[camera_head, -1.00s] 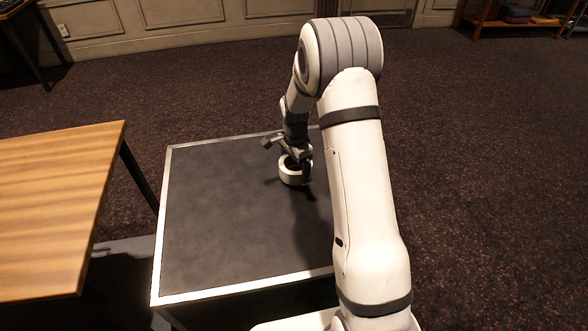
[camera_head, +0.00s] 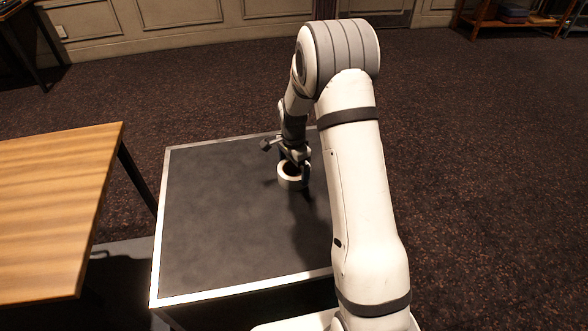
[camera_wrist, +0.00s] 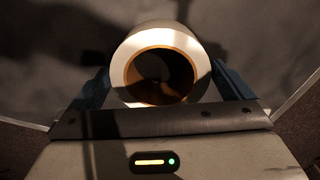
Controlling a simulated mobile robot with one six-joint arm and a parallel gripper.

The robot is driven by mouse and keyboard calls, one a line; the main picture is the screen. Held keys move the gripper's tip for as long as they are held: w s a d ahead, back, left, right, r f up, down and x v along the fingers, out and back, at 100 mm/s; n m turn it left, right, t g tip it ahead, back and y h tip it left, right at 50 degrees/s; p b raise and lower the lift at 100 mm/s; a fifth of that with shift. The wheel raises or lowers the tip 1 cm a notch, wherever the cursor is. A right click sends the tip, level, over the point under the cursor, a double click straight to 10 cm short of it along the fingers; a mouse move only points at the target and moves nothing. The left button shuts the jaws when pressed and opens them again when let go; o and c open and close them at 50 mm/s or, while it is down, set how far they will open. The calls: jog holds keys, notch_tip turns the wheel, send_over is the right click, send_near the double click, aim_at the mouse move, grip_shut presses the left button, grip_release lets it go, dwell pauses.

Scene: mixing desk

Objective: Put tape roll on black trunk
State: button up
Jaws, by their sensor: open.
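The tape roll (camera_head: 291,183) is white with a brown inner core. It rests on the black trunk (camera_head: 215,240), on the far part of its top and right of the middle. My gripper (camera_head: 293,165) is down at the roll. In the wrist view the roll (camera_wrist: 125,55) sits between my two blue-grey fingers (camera_wrist: 160,88), one on each side. The fingers are open, and I cannot tell whether either touches the roll. The trunk's dark top (camera_wrist: 50,60) shows behind the roll in the wrist view. My arm hides the trunk's right side in the head view.
A wooden table (camera_head: 55,210) stands left of the trunk, with a gap between them. The trunk's top is clear at the left and front. Carpet surrounds it, and a wooden shelf (camera_head: 510,22) stands far off at the upper right.

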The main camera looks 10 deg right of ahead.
aim_at(293, 168)
notch_tip(293, 168, up, 10)
jog(key=r, duration=0.1)
jog(key=s+r+n+t, duration=0.1)
jog(key=s+r+n, duration=0.5)
jog(key=s+r, duration=0.5)
jog(key=s+r+n+t, duration=0.1)
jog(key=s+n, duration=0.6)
jog(key=s, duration=1.1)
jog(key=shift+s+d+n+p, duration=0.15)
jog(key=shift+s+n+p, duration=0.1)
jog(key=shift+n+p, duration=0.05)
